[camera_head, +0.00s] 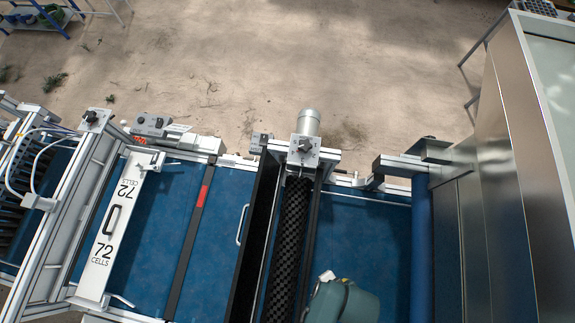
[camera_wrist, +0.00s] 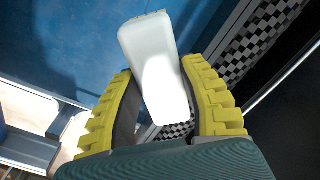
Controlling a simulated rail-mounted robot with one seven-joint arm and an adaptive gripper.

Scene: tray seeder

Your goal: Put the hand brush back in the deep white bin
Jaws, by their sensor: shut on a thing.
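My gripper (camera_wrist: 160,72) has yellow ribbed fingers and is shut on a white, smooth, block-shaped thing, which I take to be the hand brush (camera_wrist: 154,50). I see no deep white bin in either view.
The blue belt (camera_head: 363,235) runs beneath. Beside it are a black checkered roller (camera_head: 290,235) with a grey motor (camera_head: 308,123), and a white "72 CELLS" plate (camera_head: 116,225). A tall metal cabinet (camera_head: 505,150) stands at the right. Open floor (camera_head: 240,60) lies behind.

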